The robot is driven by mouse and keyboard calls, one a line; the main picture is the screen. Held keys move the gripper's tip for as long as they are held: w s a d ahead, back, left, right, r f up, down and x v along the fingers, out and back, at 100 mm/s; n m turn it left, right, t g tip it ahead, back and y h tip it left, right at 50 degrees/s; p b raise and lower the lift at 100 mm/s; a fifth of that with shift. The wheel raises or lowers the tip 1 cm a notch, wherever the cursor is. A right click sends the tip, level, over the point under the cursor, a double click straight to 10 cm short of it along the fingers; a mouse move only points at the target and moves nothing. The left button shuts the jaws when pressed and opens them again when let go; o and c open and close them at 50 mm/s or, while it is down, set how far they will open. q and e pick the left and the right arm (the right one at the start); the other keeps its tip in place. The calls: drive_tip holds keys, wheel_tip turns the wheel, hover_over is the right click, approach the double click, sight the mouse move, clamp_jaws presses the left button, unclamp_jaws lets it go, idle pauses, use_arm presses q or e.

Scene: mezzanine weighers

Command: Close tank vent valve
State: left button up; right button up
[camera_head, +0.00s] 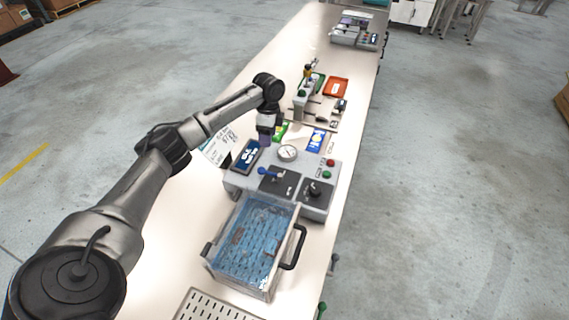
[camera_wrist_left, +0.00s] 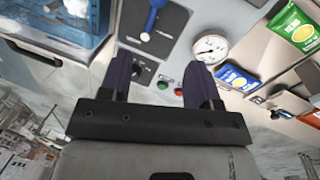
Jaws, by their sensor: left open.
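A valve with a blue lever (camera_head: 268,172) sits on a dark plate on top of the grey control unit (camera_head: 236,182). In the left wrist view the blue lever (camera_wrist_left: 152,20) stands at the top, beyond the fingertips and apart from them. My left gripper (camera_head: 267,137) is above the back of the unit, near the display and gauge. In the left wrist view its two dark fingers (camera_wrist_left: 159,75) are spread, with nothing between them. A clear tank (camera_head: 209,252) with blue contents stands in front of the unit. My right gripper is out of view.
A round gauge (camera_head: 288,152), a black knob (camera_head: 314,188), a red button (camera_head: 331,162) and a green button (camera_head: 327,175) are on the unit. A perforated tray (camera_head: 208,306) is at the table's near end.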

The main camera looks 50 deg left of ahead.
sight(265, 171)
use_arm(q)
drive_tip(key=s+f, duration=0.1)
drive_tip(key=f, duration=0.3)
drive_tip(key=s+d+f+m, duration=0.1)
drive_tip(key=f, duration=0.4)
drive_tip(key=s+f+m, duration=0.1)
drive_tip(key=f, duration=0.3)
drive_tip(key=shift+d+f, duration=0.35)
drive_tip(key=shift+f, duration=0.05)
drive_tip(key=shift+c, duration=0.3)
clamp_jaws()
